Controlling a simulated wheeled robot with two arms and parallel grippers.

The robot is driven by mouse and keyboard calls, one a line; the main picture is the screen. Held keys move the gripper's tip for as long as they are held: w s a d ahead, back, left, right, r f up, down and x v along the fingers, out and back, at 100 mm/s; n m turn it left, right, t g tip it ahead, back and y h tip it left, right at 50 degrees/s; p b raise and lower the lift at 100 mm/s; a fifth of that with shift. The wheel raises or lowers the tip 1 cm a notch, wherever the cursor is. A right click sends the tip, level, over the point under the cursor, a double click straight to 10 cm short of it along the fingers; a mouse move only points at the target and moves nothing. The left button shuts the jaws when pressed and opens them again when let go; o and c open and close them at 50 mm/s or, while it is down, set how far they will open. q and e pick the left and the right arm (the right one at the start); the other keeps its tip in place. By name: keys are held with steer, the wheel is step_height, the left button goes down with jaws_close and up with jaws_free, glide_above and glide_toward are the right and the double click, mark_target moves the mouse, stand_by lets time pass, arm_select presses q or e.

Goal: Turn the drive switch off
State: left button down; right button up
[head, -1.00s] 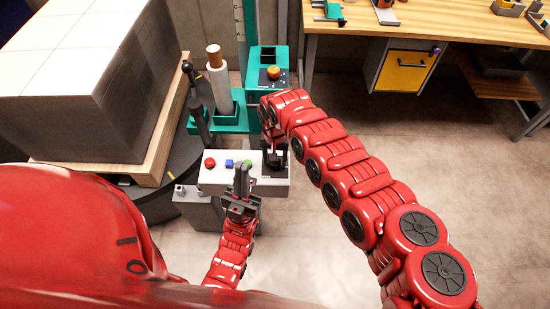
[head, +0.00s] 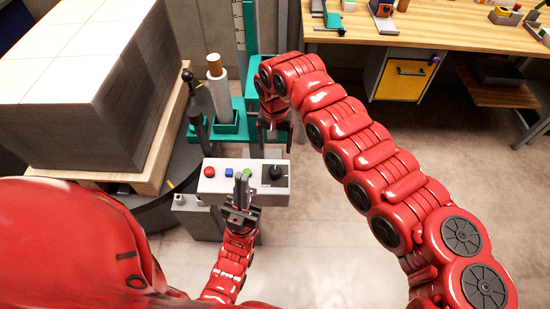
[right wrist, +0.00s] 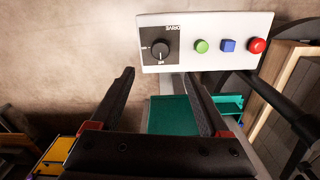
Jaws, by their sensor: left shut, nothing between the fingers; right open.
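The pale control box (head: 215,186) stands in the middle of the head view. At its right end is the drive switch, a black rotary knob (head: 277,172) on a dark plate. The knob also shows in the right wrist view (right wrist: 160,50), its pale pointer line toward the picture's bottom; the small lettering is hard to read. My right gripper (head: 274,150) is open and empty, just beyond the box and apart from the knob. Its two fingers show in the right wrist view (right wrist: 158,78). My left gripper (head: 242,178) is shut and empty in front of the green button.
A red button (head: 209,171), a blue button (head: 229,173) and a green button (head: 247,173) share the box face. A stacked pallet load (head: 95,110) is at left. The teal machine (head: 235,128) stands behind the box. A wooden workbench (head: 400,30) is at back right. Floor right is clear.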

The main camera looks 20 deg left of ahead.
step_height(320, 180, up, 5)
steer(key=shift+r+b, duration=0.1)
steer(key=shift+b, duration=0.2)
stand_by(0.4)
